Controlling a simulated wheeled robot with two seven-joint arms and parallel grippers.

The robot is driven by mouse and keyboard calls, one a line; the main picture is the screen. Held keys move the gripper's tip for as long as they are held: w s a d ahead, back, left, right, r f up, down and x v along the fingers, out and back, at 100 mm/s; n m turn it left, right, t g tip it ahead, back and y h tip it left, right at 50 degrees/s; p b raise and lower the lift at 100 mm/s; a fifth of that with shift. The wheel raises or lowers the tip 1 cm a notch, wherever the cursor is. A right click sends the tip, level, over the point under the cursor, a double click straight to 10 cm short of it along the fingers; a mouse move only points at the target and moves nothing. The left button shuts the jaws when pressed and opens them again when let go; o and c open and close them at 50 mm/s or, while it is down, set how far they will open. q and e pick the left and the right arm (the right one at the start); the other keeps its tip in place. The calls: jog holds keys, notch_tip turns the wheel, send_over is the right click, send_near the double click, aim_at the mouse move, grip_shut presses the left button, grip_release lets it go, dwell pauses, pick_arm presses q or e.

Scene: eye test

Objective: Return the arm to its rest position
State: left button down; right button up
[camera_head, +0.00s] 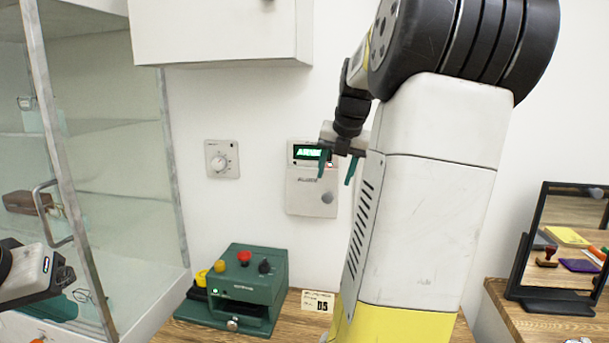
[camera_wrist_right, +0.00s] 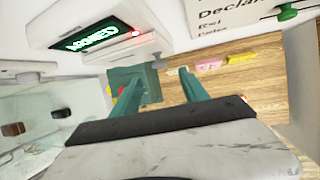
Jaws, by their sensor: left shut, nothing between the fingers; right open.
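My right arm rises across the middle of the head view and bends back towards the wall. My right gripper (camera_head: 337,172) is open and empty, its two teal fingers apart in front of the white alarm panel (camera_head: 304,196). Its fingers also show in the right wrist view (camera_wrist_right: 158,88), with nothing between them. The panel's green display reads ARMED in the wrist view (camera_wrist_right: 90,38). I cannot tell whether a finger touches the panel. My left gripper (camera_head: 62,308) is at the left edge of the head view, shut and partly cut off, in front of the glass cabinet.
A glass cabinet (camera_head: 110,170) with a handle stands at left. A green device (camera_head: 252,290) with coloured knobs sits on the wooden counter below the panel. A dial (camera_head: 222,159) is on the wall. A white cupboard (camera_head: 220,30) hangs above. A mirror (camera_head: 531,250) stands at right.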

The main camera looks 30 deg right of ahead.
jog(key=shift+a, duration=0.1)
jog(key=s+a+f+m+y, duration=0.1)
jog(key=s+a+f+m, duration=0.2)
jog(key=s+a+m, duration=0.6)
jog(key=s+a+f+m+t+y, duration=0.1)
jog(key=s+a+f+m, duration=0.3)
jog(key=s+a+m, duration=0.5)
jog(key=a+m+y, duration=0.1)
jog(key=a+m, duration=0.6)
jog(key=m, duration=0.2)
jog(key=shift+a+m, duration=0.15)
jog(key=shift+m, duration=0.15)
